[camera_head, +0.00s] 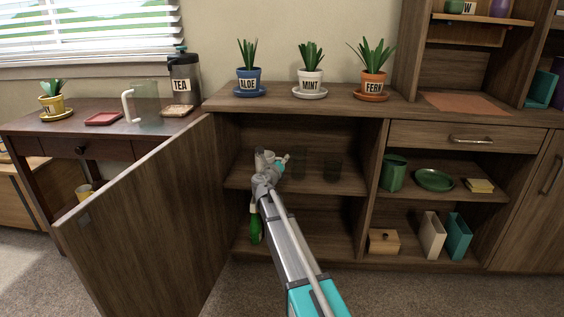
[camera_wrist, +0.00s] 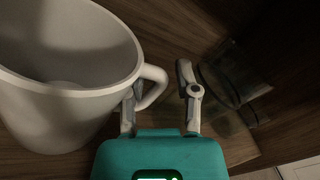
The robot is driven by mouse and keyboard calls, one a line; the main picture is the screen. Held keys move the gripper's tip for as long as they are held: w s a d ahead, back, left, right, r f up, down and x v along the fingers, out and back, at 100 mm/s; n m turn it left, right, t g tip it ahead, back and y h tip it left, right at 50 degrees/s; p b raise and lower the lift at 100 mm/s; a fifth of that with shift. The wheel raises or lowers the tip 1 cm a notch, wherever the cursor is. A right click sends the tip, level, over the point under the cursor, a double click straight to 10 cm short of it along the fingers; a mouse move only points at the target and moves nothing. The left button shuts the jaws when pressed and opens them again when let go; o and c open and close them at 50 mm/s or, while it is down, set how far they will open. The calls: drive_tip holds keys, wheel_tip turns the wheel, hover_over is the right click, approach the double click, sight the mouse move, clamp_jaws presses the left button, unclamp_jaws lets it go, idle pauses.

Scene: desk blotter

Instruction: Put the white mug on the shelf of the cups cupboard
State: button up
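The white mug (camera_wrist: 62,75) is large at the left of the wrist view, upright with a slight tilt in the picture, over the brown wood of the cupboard shelf (camera_head: 322,184). Its base seems to meet the wood. Its handle (camera_wrist: 157,80) points to my gripper (camera_wrist: 160,80). The fingers are apart, one beside or in the handle loop, the other to its right with a visible gap.
Dark clear glasses (camera_wrist: 233,75) stand right of my gripper; they also show on the shelf in the head view (camera_head: 332,168). The open cupboard door (camera_head: 145,225) stands to the left. A green bottle (camera_head: 255,229) is below. Potted plants line the top.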

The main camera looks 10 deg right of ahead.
idle(0.4)
drive_tip(key=v, duration=1.2)
drive_tip(key=shift+f, duration=0.1)
idle(0.5)
drive_tip(key=shift+s+d, duration=0.1)
drive_tip(key=s+d+f+m+g+y, duration=0.1)
drive_tip(key=s+d+f+m+g, duration=0.4)
drive_tip(key=s+m, duration=0.45)
drive_tip(key=s+d+f+m+g+y, duration=0.1)
drive_tip(key=s+d+f+m+g, duration=0.25)
drive_tip(key=s+f+m, duration=0.6)
drive_tip(key=s+a+f+m+g+y, duration=0.2)
drive_tip(key=s+m, duration=0.4)
drive_tip(key=m, duration=0.3)
drive_tip(key=s+a+f+m+g+y, duration=0.2)
drive_tip(key=s+a+m+g+y, duration=0.2)
drive_tip(key=s+m, duration=0.3)
drive_tip(key=shift+a+m+y, duration=0.2)
drive_tip(key=shift+m+y, duration=0.7)
